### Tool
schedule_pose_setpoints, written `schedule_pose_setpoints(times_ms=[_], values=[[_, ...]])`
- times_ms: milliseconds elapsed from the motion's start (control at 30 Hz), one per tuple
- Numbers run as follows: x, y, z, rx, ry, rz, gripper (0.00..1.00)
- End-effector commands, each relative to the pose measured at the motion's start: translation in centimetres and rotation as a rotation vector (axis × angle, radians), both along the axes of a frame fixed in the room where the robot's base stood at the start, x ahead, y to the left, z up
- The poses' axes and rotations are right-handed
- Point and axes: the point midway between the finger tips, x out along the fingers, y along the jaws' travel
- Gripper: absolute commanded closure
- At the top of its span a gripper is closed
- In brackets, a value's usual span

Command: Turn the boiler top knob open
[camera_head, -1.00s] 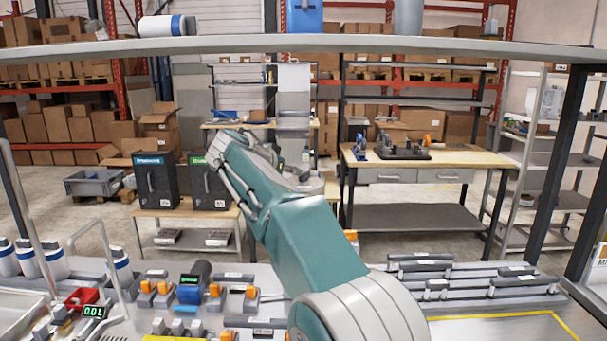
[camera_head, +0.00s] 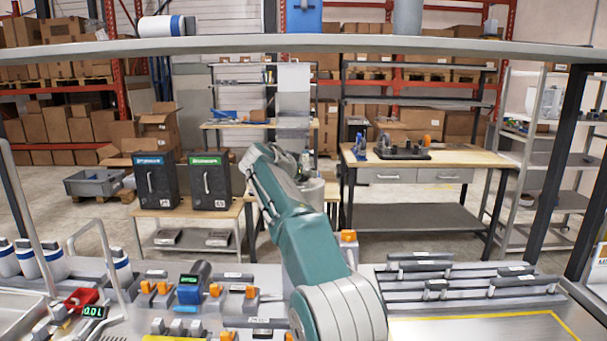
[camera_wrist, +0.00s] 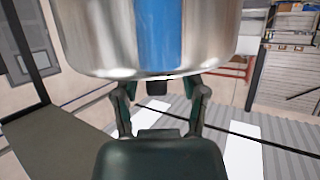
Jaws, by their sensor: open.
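In the wrist view a large shiny metal cylinder (camera_wrist: 205,35) with a blue vertical stripe fills the top, probably the boiler. My gripper (camera_wrist: 160,88) is open, its two dark fingers spread just below the cylinder's rounded edge. A small dark piece (camera_wrist: 157,88) shows between the fingers under that edge; I cannot tell if it is the knob. Contact is not clear. In the head view my teal arm reaches away from the bench, and its end is mostly hidden behind its own links.
An overhead shelf (camera_head: 230,45) crosses the head view. The bench below holds orange-tipped fittings (camera_head: 155,287), a red part (camera_head: 82,298) and grey bars (camera_head: 430,272). Two black boxes (camera_head: 156,181) stand on a low table behind. A workbench (camera_head: 440,157) is at right.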

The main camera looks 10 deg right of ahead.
Motion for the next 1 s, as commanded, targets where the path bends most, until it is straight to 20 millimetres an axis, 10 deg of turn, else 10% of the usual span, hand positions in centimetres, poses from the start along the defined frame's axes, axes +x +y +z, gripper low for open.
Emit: schedule_pose_setpoints(times_ms=[267,400,1000], values=[[0.08,-0.08,-0.02,0.0,0.0,0.001,0.49],[0.07,-0.06,-0.03,0.0,0.0,0.0,1.0],[0.08,-0.04,0.0,0.001,-0.001,0.102,1.0]])
